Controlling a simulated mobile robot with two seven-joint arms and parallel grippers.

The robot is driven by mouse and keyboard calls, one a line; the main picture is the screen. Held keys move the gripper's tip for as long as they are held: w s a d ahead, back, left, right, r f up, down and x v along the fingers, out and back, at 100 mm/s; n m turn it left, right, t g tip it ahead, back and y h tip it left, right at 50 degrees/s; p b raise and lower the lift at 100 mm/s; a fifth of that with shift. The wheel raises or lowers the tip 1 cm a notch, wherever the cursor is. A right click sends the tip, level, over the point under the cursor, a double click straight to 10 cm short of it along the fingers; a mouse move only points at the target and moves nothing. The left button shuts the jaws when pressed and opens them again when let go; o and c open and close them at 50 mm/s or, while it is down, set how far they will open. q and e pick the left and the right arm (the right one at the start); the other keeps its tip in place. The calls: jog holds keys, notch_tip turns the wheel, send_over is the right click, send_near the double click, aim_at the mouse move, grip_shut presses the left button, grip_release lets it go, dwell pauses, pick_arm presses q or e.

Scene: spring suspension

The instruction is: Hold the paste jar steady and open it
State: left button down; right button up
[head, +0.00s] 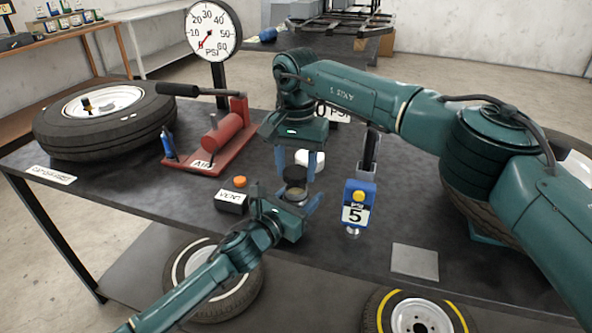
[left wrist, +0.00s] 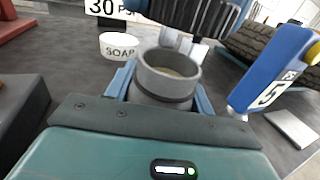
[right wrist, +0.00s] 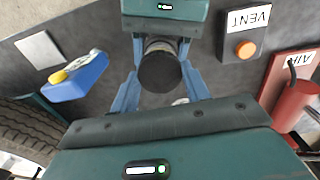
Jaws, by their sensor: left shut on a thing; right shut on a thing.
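The paste jar (head: 296,192) stands on the dark workbench, a short grey pot. My left gripper (head: 297,200) is shut on its body from the near side. In the left wrist view the jar's mouth (left wrist: 170,73) is open, with pale paste inside. My right gripper (head: 299,174) points down over the jar and is shut on the dark lid (head: 296,172). The lid (right wrist: 160,72) shows as a dark disc between the right fingers in the right wrist view. It is off the jar, a little above the mouth, and hides part of the jar there.
A white soap tub (left wrist: 119,46) stands just behind the jar. A blue gauge marked 5 (head: 357,206) is close on the right. A VENT box with an orange button (head: 239,182) is at left, with a red air pump (head: 222,135) behind it. A tyre (head: 105,120) lies far left.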

notch_tip(320, 180, up, 3)
jog(key=shift+f, duration=0.15)
pick_arm(q)
jog(key=shift+c, duration=2.4)
grip_release()
jog(key=shift+s, duration=0.1)
